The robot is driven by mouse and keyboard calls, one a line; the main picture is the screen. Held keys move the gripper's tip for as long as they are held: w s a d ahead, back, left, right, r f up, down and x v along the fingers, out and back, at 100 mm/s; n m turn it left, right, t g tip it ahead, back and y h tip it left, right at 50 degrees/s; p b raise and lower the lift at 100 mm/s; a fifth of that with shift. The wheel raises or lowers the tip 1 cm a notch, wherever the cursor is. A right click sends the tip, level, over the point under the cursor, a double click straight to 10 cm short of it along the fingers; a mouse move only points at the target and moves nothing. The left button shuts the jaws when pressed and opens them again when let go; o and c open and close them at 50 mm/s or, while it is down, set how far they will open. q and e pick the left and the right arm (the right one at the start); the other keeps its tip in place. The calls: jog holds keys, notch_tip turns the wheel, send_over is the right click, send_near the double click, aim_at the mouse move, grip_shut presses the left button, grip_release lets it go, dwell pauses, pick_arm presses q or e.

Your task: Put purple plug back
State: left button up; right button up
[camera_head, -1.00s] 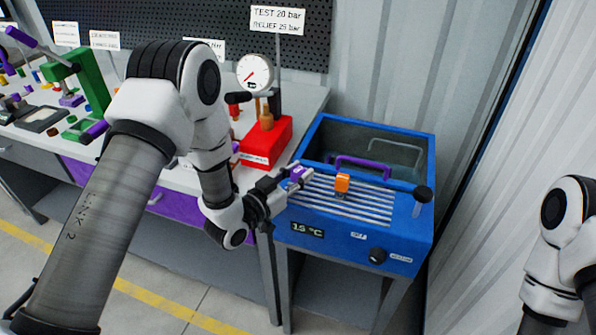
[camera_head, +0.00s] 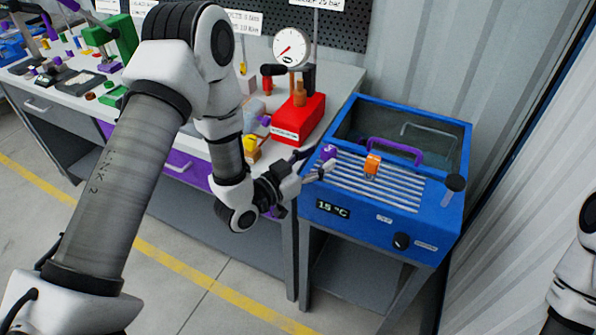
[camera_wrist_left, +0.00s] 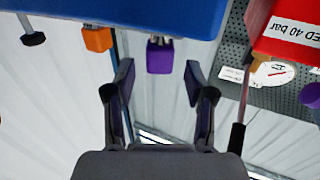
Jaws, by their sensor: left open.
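The purple plug (camera_head: 328,152) stands at the left end of the slatted top of the blue bath unit (camera_head: 440,222). In the left wrist view, which is upside down, the purple plug (camera_wrist_left: 160,57) lies just beyond the two spread fingers, midway between them and clear of both. My left gripper (camera_head: 318,166) is open and empty, close to the plug on its left side. It also shows in the left wrist view (camera_wrist_left: 158,78). My right gripper is not in view; only part of my right arm shows at the right edge.
An orange plug (camera_head: 372,163) stands on the slats right of the purple one. A purple handle (camera_head: 392,150) and a black-knobbed lever (camera_head: 455,184) are on the bath unit. A red pump block (camera_head: 298,122) with a gauge (camera_head: 291,48) stands on the bench to the left.

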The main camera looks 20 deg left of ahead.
pick_arm(q)
jog(key=v, duration=0.8)
jog(key=s+f+n+g+y, duration=0.15)
jog(key=s+f+g, duration=0.25)
jog(key=f, duration=0.6)
jog(key=s+f+n+g+y, duration=0.15)
jog(key=s+f+g, duration=0.25)
jog(key=f, duration=0.5)
jog(key=s+a+f+n+g+y, duration=0.1)
jog(key=s+f+g, duration=0.3)
jog(key=s, duration=0.4)
jog(key=s+a+f+n+g+y, duration=0.1)
jog(key=s+f+g+y, duration=0.2)
jog(key=s, duration=0.5)
notch_tip(320, 180, down, 3)
jog(key=shift+s+a+r+g+b, duration=0.15)
jog(key=shift+s+a+g+b, duration=0.1)
jog(key=shift+g+b, duration=0.35)
